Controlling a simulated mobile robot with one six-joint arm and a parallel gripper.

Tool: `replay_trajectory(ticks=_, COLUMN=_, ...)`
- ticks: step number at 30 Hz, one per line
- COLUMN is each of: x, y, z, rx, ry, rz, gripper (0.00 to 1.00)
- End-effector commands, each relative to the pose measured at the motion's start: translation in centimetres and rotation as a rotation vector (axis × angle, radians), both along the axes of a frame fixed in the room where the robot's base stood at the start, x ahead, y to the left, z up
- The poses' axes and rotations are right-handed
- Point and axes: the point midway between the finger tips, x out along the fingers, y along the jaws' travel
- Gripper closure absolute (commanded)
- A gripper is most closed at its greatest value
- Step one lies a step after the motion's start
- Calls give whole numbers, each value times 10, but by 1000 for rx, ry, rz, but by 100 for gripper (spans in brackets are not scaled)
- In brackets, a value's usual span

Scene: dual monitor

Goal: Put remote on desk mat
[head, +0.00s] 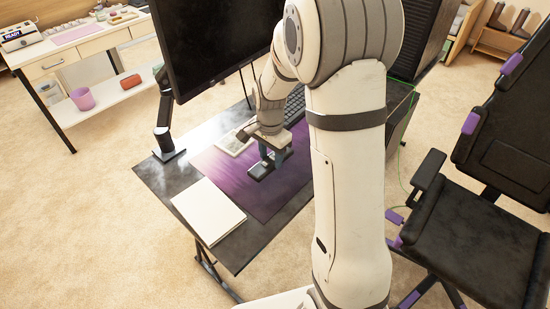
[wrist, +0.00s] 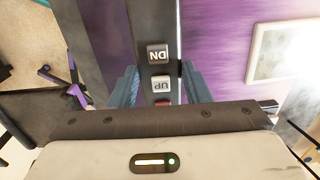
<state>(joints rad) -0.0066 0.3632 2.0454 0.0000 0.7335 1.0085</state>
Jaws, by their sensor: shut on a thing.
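The remote is a dark slim bar with grey DN and UP buttons and part of a red one; it shows in the wrist view (wrist: 157,30) and as a small dark shape in the head view (head: 261,173). My gripper (wrist: 160,88) is shut on it, with a blue finger on each side. The gripper (head: 265,157) is over the purple desk mat (head: 282,194) in the head view. The mat also fills much of the wrist view (wrist: 218,45). I cannot tell whether the remote touches the mat.
A white notebook (head: 208,210) lies on the dark desk left of the mat. A pale flat device (head: 232,144) and a keyboard (head: 294,106) are behind the gripper. A monitor (head: 215,40) stands at the back left. A black chair (head: 470,225) is at right.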

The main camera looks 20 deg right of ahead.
Motion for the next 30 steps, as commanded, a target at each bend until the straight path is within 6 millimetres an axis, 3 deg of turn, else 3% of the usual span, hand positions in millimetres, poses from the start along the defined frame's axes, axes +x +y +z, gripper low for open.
replay_trajectory(ticks=12, x=-1, y=6, z=-45, rx=0, ry=2, rz=14, gripper=82)
replay_trajectory(ticks=23, x=0, y=7, z=-50, rx=1, ry=-1, rz=16, gripper=82)
replay_trajectory(ticks=24, x=0, y=7, z=-49, rx=1, ry=-1, rz=16, gripper=54)
replay_trajectory(ticks=30, x=0, y=7, z=-48, rx=0, ry=0, rz=16, gripper=38)
